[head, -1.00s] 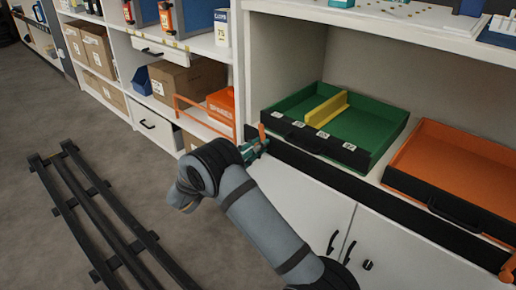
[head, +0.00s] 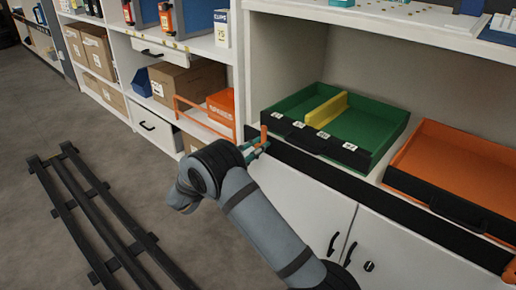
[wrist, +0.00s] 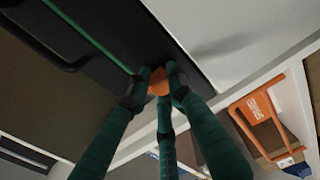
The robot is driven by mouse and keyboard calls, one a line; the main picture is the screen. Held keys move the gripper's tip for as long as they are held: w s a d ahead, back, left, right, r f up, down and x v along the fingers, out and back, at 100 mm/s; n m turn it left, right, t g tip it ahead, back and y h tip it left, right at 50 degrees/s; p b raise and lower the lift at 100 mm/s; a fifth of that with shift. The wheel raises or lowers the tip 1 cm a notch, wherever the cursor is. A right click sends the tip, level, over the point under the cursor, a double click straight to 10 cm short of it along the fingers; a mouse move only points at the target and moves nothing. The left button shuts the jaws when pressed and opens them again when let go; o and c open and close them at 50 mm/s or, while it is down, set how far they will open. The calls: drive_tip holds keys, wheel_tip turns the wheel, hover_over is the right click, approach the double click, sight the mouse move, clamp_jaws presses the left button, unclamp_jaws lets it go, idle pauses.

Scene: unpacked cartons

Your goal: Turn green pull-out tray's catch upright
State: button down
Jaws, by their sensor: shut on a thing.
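The green pull-out tray (head: 375,128) sits in the cabinet bay, with a yellow divider (head: 327,110) and a black front (head: 312,140) carrying white labels. Its orange catch (head: 264,134) is at the left end of the black rail below the tray and looks close to upright in the head view. My gripper (head: 258,147) is at this catch. In the wrist view the teal fingers of my gripper (wrist: 160,88) close around the orange catch (wrist: 159,80), of which only a small part shows. The fingers hide the rest of it.
An orange tray (head: 460,165) stands to the right of the green one, with another orange catch (head: 510,270) at the right end of the rail. White cupboard doors (head: 310,205) are below. Shelves with cartons (head: 185,82) stand to the left, and a black rack (head: 95,215) lies on the floor.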

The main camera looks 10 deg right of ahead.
drive_tip(key=c, duration=1.6)
unclamp_jaws()
drive_tip(key=shift+s+d, duration=0.2)
drive_tip(key=shift+d, duration=0.05)
drive_tip(key=shift+a, duration=0.1)
drive_tip(key=v, duration=1.2)
drive_tip(key=shift+w, duration=0.15)
drive_tip(key=x, duration=1.2)
drive_tip(key=shift+a, duration=0.1)
